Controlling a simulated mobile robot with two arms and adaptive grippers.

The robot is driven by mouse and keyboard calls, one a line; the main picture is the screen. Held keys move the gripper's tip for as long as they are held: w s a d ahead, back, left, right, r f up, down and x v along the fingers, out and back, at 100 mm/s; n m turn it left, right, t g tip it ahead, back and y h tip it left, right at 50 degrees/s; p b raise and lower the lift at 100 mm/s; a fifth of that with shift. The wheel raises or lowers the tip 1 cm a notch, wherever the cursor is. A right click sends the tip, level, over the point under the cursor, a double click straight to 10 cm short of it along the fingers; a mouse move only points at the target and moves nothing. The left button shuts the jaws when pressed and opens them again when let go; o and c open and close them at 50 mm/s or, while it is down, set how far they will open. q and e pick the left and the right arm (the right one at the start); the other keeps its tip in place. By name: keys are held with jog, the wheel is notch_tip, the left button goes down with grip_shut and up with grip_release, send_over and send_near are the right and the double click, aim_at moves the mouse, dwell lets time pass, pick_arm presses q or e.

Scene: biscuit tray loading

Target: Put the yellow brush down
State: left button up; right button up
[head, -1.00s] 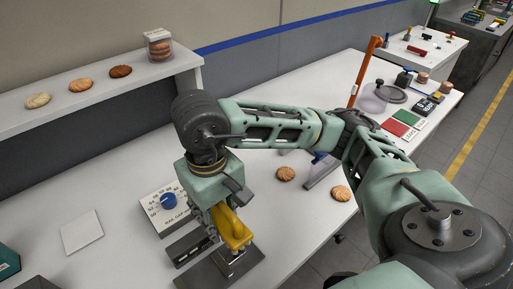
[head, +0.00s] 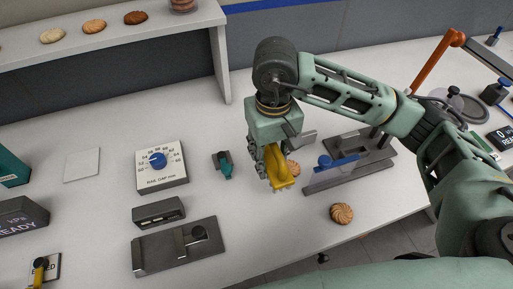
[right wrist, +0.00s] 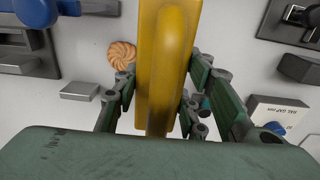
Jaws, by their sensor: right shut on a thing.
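The yellow brush (head: 279,170) is held in my right gripper (head: 272,166), pointing down over the white table. In the right wrist view the brush (right wrist: 166,60) sits between the two fingers of the right gripper (right wrist: 158,105), which are shut on it. I cannot tell whether the brush's lower end touches the table. My left gripper does not show.
A blue-handled grey fixture (head: 350,172) stands just right of the brush, with another biscuit (head: 341,213) in front. Left are a small teal-and-dark object (head: 223,163), the rail gap dial box (head: 161,168) and a grey plate fixture (head: 180,248). The table front centre is clear.

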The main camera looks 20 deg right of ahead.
jog(key=w+f, duration=0.1)
jog(key=w, duration=0.1)
jog(key=w+f+p, duration=0.1)
jog(key=w, duration=0.1)
jog(key=w+f, duration=0.1)
jog(key=w, duration=0.1)
jog(key=shift+a+f+p, duration=0.25)
jog(key=shift+a+p, duration=0.05)
jog(key=shift+w+f, duration=0.1)
jog(key=shift+f, duration=0.05)
jog(key=shift+a+f+p, duration=0.1)
jog(key=shift+f+p, duration=0.25)
jog(key=shift+f, duration=0.05)
notch_tip(320, 180, down, 2)
jog(key=shift+f+p, duration=0.15)
jog(key=shift+p, duration=0.4)
jog(key=shift+f, duration=0.5)
